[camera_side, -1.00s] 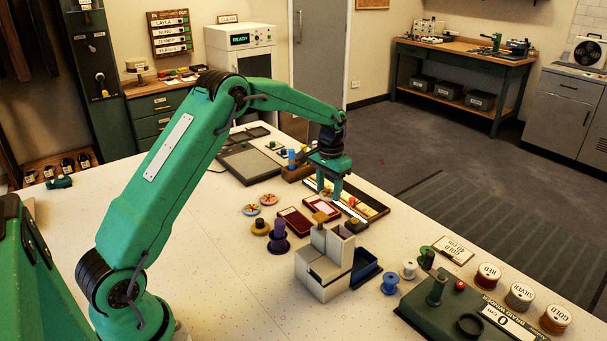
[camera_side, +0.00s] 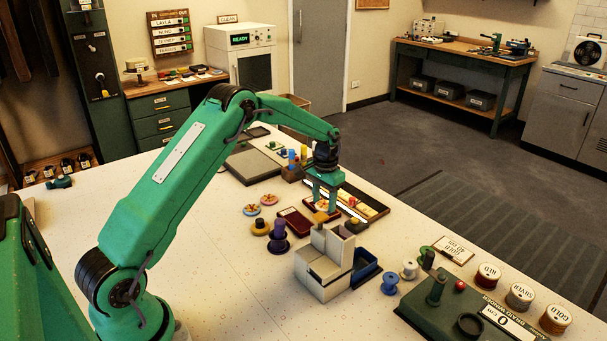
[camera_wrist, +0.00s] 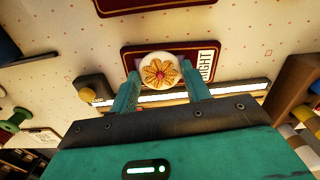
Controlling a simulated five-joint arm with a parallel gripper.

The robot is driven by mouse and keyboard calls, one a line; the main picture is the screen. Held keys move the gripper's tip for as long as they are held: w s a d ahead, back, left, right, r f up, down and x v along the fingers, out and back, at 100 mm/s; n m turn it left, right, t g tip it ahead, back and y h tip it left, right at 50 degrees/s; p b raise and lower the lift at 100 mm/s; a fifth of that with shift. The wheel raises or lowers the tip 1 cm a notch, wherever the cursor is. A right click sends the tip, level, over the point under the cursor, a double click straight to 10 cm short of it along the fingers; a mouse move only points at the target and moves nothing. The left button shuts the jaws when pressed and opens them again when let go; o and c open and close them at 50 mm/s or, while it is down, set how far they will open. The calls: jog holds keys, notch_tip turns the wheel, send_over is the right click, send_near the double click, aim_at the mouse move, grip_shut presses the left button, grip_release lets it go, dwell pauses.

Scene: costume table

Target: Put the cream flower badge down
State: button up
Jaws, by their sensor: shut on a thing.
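In the side view my gripper (camera_side: 324,205) is low over a dark red tray (camera_side: 336,215). The tray also shows behind the badge in the wrist view (camera_wrist: 132,57), with a white label partly hidden by a finger. I cannot tell whether the badge touches the tray.
A second dark red tray (camera_side: 294,222) lies to the left. Two round badges (camera_side: 251,210) (camera_side: 268,200) lie beyond it. A purple spool (camera_side: 278,238) and a grey block holder (camera_side: 325,265) stand nearer. A long dark tray (camera_side: 372,209) lies to the right.

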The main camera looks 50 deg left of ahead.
aim_at(324, 203)
jog(key=shift+f, duration=0.1)
jog(key=o, duration=0.9)
jog(key=shift+o, duration=0.2)
notch_tip(324, 203, up, 12)
dwell(0.4)
jog(key=shift+r, duration=0.2)
